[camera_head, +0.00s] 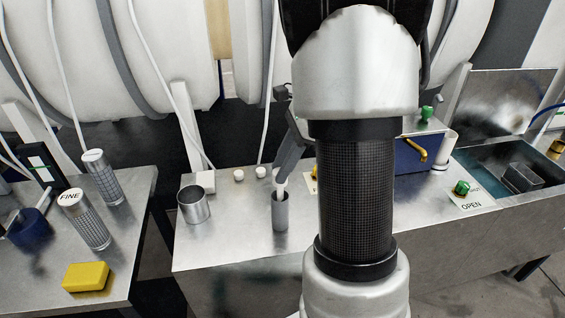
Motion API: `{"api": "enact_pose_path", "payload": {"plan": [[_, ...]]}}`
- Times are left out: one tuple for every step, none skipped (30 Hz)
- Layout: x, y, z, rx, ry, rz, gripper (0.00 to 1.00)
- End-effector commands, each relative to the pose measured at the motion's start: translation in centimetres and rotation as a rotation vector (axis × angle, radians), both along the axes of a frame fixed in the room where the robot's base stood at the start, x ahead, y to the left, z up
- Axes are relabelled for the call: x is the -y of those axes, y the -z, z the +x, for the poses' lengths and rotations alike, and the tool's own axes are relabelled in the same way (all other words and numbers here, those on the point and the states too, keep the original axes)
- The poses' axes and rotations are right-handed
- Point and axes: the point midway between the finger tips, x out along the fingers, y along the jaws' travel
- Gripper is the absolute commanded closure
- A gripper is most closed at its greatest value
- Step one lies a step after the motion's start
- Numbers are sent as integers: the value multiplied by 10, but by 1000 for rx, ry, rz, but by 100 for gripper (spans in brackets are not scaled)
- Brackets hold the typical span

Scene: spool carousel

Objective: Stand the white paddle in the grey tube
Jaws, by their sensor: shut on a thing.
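The grey tube (280,214) stands upright on the metal bench, near its front edge and left of my arm. My gripper (280,178) points down just above the tube and is shut on the white paddle (282,187). Only a small white part of the paddle shows, between the fingers and the tube's mouth. Its lower end is at or inside the mouth; I cannot tell how deep. The rest of the paddle is hidden by the gripper and tube.
A wider open metal cup (194,205) stands left of the tube. Two white knobs (239,174) sit behind. My arm hides the bench's middle. The left table holds shakers (88,222) and a yellow sponge (86,277).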

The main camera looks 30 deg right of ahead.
Motion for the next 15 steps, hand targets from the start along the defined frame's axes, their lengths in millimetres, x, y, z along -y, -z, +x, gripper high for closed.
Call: {"api": "enact_pose_path", "payload": {"plan": [[0,5,0,0,0,0,100],[0,7,0,0,0,0,100],[0,9,0,0,0,0,100],[0,11,0,0,0,0,100],[0,13,0,0,0,0,100],[0,15,0,0,0,0,100],[0,17,0,0,0,0,100],[0,19,0,0,0,0,100],[0,21,0,0,0,1,100],[0,23,0,0,0,1,100],[0,25,0,0,0,1,100],[0,27,0,-1,0,1,100],[0,29,0,-1,0,1,100],[0,31,0,-1,0,1,100],[0,33,0,-1,0,1,100]]}}
